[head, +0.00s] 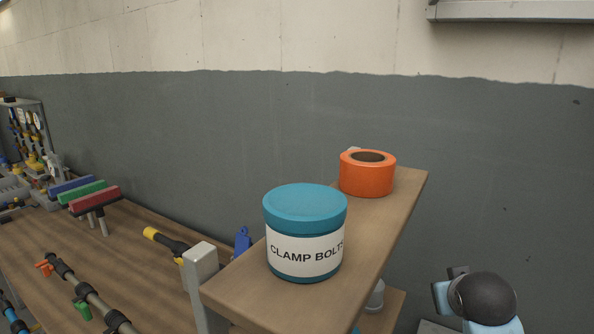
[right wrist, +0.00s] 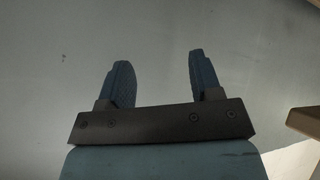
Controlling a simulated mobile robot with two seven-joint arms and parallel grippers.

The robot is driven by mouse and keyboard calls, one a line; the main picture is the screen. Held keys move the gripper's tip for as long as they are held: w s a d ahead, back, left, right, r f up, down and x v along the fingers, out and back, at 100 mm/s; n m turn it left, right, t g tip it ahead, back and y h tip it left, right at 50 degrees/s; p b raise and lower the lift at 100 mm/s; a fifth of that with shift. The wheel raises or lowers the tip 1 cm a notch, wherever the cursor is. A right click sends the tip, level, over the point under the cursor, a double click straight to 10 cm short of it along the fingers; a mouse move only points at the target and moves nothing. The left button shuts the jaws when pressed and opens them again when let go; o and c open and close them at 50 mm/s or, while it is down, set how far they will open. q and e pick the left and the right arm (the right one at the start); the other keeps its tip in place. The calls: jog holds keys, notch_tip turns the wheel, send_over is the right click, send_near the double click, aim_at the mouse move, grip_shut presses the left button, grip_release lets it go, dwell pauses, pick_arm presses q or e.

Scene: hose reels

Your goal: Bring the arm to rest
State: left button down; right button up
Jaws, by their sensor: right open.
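My right gripper (right wrist: 160,68) shows in the right wrist view, with its two blue fingers apart. Nothing is between them, and only a plain grey surface lies beyond. Part of my right arm, light blue with a dark rounded joint, shows at the bottom right of the head view. The fingers of the right gripper cannot be made out there. My left gripper is in neither view.
A wooden shelf (head: 381,217) holds a blue-lidded tub (head: 305,235) labelled CLAMP BOLTS and an orange tape roll (head: 366,178). A workbench (head: 133,250) with tools and hose parts is at left. A wooden edge (right wrist: 307,122) shows right in the wrist view.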

jog(key=s+a+f+n+g+y, duration=0.1)
jog(key=s+f+g, duration=0.1)
jog(key=s+f, duration=0.65)
jog(key=s+a+f+g+y, duration=0.15)
jog(key=s+f, duration=0.35)
jog(key=s, duration=0.6)
jog(key=s+a+f+n+g+y, duration=0.1)
jog(key=s+f+g, duration=0.2)
jog(key=s+f, duration=0.55)
jog(key=w+a+f+n+t+y+p, duration=0.1)
jog(key=w+a+f+t+y+p, duration=0.1)
jog(key=w+a+f+t+p, duration=0.2)
jog(key=shift+a+f+t+y, duration=0.35)
jog(key=shift+a+f+t, duration=0.8)
jog(key=shift+f+t, duration=0.8)
jog(key=shift+w+r, duration=0.1)
